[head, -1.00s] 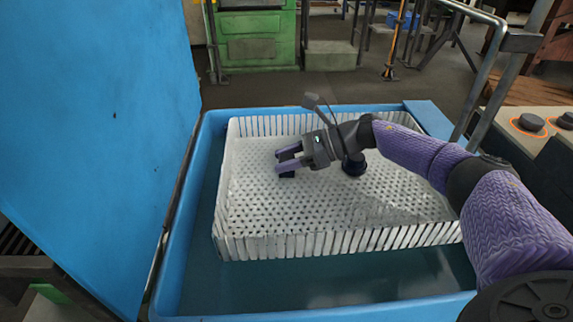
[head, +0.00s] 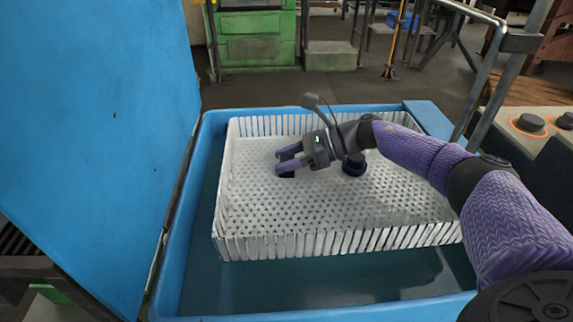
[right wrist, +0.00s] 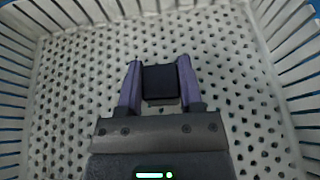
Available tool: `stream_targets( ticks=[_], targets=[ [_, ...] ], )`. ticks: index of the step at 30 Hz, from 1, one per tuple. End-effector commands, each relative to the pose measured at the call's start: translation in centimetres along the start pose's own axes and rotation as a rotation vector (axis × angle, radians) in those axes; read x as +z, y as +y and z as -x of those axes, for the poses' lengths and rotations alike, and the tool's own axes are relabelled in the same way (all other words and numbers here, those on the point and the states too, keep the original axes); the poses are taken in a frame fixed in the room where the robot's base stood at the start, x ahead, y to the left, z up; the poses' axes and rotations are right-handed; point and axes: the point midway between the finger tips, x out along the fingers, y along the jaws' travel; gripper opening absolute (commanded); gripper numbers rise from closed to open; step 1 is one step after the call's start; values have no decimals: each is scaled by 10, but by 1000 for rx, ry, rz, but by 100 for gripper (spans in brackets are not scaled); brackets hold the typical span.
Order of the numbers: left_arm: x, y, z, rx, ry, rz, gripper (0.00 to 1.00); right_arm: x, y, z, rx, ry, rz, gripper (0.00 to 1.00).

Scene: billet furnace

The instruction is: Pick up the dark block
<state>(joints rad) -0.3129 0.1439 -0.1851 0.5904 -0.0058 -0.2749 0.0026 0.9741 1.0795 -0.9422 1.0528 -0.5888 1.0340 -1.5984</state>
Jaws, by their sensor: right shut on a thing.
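The dark block (right wrist: 161,84) sits between the two purple fingers of my right gripper (right wrist: 158,80) in the right wrist view. The gripper is shut on it, with a finger on each side. In the head view the right gripper (head: 286,161) is low in the white basket (head: 330,244), left of its middle, and the block (head: 287,171) shows only partly between the fingers. I cannot tell whether the block touches the basket floor. My left gripper is not in view.
The basket stands inside a blue tub (head: 190,235) with an upright blue lid (head: 95,130) at left. A box with orange-ringed buttons (head: 529,123) and a metal rail (head: 490,85) stand at right. A green machine (head: 252,38) is behind.

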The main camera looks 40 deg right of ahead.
Motion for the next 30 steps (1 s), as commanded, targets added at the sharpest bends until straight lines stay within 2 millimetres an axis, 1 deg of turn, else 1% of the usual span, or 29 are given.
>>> stream_targets(
  ticks=[5,12,14,17,18,21,24,27,30],
  targets=[
    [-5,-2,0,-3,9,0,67,0,0,0,-1,0,0,0],
    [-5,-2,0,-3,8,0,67,1,0,0,-1,-1,1,0],
    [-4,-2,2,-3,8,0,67,4,0,2,-1,-2,2,0],
    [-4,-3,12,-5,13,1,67,24,0,10,-2,-4,5,0],
    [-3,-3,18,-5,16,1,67,35,0,15,-3,-5,7,0],
    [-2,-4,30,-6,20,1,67,61,0,26,-2,-5,7,0],
    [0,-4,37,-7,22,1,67,81,0,34,-3,-5,5,0],
    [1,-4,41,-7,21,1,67,92,0,38,-2,-3,3,0],
    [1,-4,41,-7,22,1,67,94,0,39,-1,-2,2,0]
  ],
)
